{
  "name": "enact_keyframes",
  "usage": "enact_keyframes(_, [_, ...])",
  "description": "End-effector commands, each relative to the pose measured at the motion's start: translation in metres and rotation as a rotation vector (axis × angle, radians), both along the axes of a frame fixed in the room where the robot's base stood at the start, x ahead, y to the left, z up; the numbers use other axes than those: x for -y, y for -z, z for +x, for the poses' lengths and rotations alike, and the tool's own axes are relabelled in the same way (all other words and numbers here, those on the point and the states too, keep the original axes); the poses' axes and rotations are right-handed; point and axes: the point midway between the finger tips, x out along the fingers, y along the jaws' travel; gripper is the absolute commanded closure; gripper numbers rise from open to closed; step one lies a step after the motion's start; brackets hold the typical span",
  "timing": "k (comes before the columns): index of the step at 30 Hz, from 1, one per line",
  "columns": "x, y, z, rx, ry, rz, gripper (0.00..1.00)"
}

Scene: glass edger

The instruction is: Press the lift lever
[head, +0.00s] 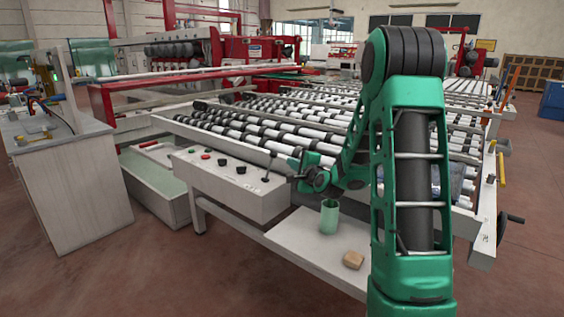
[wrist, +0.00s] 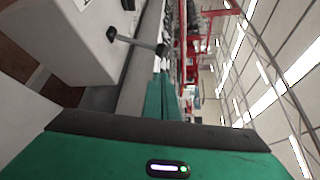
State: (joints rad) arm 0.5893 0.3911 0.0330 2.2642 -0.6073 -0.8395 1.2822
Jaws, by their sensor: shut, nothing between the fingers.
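The lift lever (head: 268,166) is a thin stick with a dark knob. It stands at the right end of the white control panel (head: 222,197), below the roller conveyor. The green fingers (wrist: 161,97) are together and hold nothing. I cannot tell the exact depth between fingertips and knob.
Several buttons, including a red one (head: 206,156), sit left of the lever. The rollers (head: 270,128) rise behind the panel. Open floor lies in front.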

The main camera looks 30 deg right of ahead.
Motion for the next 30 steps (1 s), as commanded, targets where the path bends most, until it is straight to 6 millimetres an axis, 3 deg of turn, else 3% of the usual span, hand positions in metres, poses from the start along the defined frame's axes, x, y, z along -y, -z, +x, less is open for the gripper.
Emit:
enact_keyframes(18, [0.013,0.013,0.084,0.0,-0.002,-0.002,1.0])
enact_keyframes(30, [0.015,0.015,0.095,-0.001,-0.001,-0.001,1.0])
